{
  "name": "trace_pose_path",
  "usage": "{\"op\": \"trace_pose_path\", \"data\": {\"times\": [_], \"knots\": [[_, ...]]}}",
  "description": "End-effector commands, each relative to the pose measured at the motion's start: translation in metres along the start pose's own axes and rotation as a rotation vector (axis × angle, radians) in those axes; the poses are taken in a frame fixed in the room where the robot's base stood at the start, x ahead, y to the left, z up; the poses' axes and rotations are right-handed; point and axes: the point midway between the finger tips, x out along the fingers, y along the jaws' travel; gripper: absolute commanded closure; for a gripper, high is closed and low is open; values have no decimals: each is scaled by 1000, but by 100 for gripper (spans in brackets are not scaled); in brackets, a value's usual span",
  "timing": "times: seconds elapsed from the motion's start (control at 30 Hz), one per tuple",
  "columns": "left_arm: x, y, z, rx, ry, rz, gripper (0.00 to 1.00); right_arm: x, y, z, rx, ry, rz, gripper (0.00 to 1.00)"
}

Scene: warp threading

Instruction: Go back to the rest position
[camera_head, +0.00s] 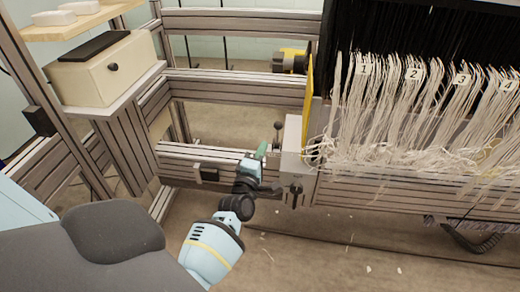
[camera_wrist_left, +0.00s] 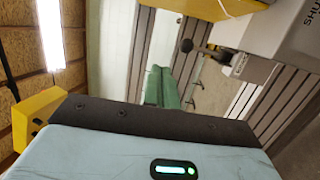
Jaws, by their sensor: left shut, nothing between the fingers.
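My left gripper (camera_head: 262,150) is near the middle of the head view, at the end of my pale blue and black arm. Its green fingers are shut and appear empty. They point up beside a grey metal box (camera_head: 292,135) at the left end of the loom; I cannot tell whether they touch it. In the left wrist view the green fingers (camera_wrist_left: 165,88) lie together, with a dark knob on a lever (camera_wrist_left: 187,46) beside them. My right gripper is not in view.
White warp threads (camera_head: 385,110) with number tags hang on the loom at the right. A yellow plate (camera_head: 308,92) stands at their left edge. Metal frame beams (camera_head: 215,80) and a cream box (camera_head: 105,70) are at the left. Floor (camera_head: 340,262) shows below the loom.

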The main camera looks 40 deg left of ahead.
Motion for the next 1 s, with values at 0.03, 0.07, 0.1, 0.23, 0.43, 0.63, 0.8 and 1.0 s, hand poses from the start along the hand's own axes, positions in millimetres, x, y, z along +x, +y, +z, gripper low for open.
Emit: {"op": "trace_pose_path", "data": {"times": [0.03, 0.07, 0.1, 0.23, 0.43, 0.63, 0.8, 1.0], "knots": [[-3, 2, 0, 0, 0, 0, 100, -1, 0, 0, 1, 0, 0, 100], [-5, 2, 0, 0, 0, 0, 100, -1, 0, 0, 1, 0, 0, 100], [-7, 3, 0, 0, 0, 0, 100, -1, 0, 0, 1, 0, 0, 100], [-9, 3, 0, 0, 0, 0, 100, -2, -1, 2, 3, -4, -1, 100], [-8, 3, 0, 0, 0, 0, 100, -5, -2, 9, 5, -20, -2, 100], [-8, 3, 0, 0, 0, 0, 100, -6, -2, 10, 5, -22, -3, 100], [-13, -1, 0, 20, -9, -10, 100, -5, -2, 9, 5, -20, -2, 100], [-69, -42, 9, 252, -123, -118, 100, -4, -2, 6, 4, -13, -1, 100]]}}
